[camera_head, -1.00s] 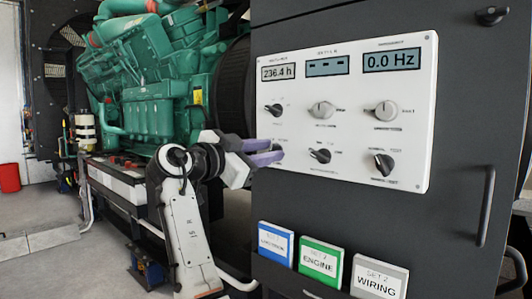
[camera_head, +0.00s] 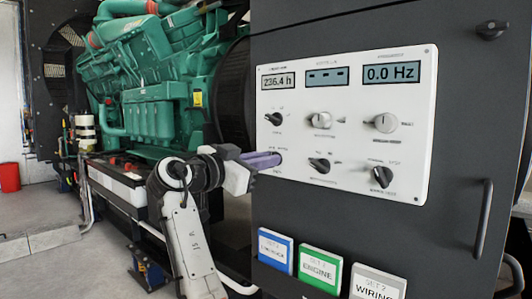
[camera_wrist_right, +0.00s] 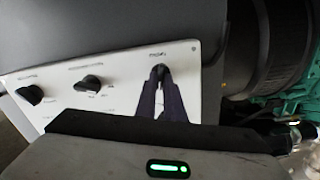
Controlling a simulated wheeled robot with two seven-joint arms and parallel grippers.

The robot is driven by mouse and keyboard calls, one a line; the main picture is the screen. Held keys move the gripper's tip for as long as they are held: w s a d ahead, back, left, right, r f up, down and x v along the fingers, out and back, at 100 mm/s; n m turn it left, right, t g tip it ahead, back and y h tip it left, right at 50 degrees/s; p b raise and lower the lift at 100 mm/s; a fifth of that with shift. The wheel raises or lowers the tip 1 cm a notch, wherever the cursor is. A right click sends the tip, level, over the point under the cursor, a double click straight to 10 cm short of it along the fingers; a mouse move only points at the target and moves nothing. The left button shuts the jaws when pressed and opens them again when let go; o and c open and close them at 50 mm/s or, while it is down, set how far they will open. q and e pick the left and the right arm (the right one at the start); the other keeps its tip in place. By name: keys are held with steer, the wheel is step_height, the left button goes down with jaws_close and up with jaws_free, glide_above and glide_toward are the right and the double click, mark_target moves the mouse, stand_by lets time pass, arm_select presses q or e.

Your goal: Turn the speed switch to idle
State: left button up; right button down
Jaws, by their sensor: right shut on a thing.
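A white control panel (camera_head: 346,148) on a dark cabinet carries two rows of rotary switches. My right gripper (camera_head: 275,159) is at the lower-left switch, with its purple fingers closed together on it. In the right wrist view the fingers (camera_wrist_right: 160,78) pinch a small dark knob (camera_wrist_right: 159,68), mostly hidden between the tips. The label beside it is too small to read surely, so I cannot confirm it as the speed switch or tell its setting. My left gripper is not in view.
Other switches sit close by: the upper-left one (camera_head: 273,119), the lower-middle one (camera_head: 319,164) and the lower-right one (camera_head: 381,176). Displays (camera_head: 390,74) line the panel's top. Blue, green (camera_head: 320,266) and grey labelled blocks are below. A green engine (camera_head: 150,80) stands behind left.

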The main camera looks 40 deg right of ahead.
arm_select(q)
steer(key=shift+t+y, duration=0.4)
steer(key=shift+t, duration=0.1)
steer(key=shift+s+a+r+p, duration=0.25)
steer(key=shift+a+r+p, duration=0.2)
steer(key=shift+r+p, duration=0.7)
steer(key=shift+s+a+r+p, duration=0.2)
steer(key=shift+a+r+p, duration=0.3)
steer(key=shift+p, duration=1.2)
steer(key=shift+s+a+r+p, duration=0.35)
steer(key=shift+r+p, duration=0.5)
steer(key=shift+p, duration=0.55)
arm_select(e)
steer(key=shift+w+n, duration=0.2)
steer(key=shift+n, duration=4.4)
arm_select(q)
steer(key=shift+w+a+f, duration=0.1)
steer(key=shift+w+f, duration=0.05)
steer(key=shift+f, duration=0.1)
arm_select(e)
steer(key=shift+f, duration=0.15)
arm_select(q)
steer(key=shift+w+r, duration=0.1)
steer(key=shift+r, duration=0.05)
arm_select(e)
steer(key=c, duration=1.9)
jaws_free()
steer(key=shift+o, duration=0.2)
steer(key=shift+a, duration=0.1)
